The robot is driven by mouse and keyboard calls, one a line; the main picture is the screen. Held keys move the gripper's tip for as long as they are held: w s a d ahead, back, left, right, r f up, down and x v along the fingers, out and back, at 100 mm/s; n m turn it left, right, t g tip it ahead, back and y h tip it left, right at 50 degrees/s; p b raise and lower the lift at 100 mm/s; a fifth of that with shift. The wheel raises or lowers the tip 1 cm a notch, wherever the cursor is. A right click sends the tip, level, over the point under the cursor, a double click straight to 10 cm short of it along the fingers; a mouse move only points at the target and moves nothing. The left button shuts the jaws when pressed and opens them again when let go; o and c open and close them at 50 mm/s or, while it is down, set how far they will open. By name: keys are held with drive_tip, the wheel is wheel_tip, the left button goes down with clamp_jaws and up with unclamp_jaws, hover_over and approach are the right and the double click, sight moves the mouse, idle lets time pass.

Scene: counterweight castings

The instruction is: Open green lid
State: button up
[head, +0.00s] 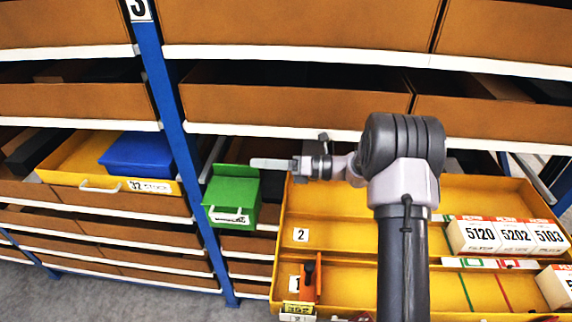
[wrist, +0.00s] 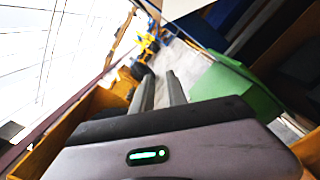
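A small green box (head: 231,199) with a white label and handle on its front sits on the shelf, left of the yellow trays. A narrow green strip (head: 236,170) stands along its back edge; I cannot tell whether this is the lid or a lip of it. My gripper (head: 257,163) reaches in from the right, with its fingers pointing left near the back right corner of the green box. In the wrist view the fingers (wrist: 159,78) are apart with nothing between them. The green box (wrist: 240,92) shows right of the fingers there; contact cannot be told.
A blue post (head: 180,140) stands just left of the green box. A yellow bin (head: 75,165) with a blue box (head: 138,153) lies beyond it. A large yellow tray (head: 345,205) with white boxes (head: 505,236) lies right. A brown shelf bin (head: 300,106) is above.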

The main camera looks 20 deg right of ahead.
drive_tip(key=v, duration=0.7)
drive_tip(key=shift+d, duration=0.15)
drive_tip(key=shift+s, duration=0.1)
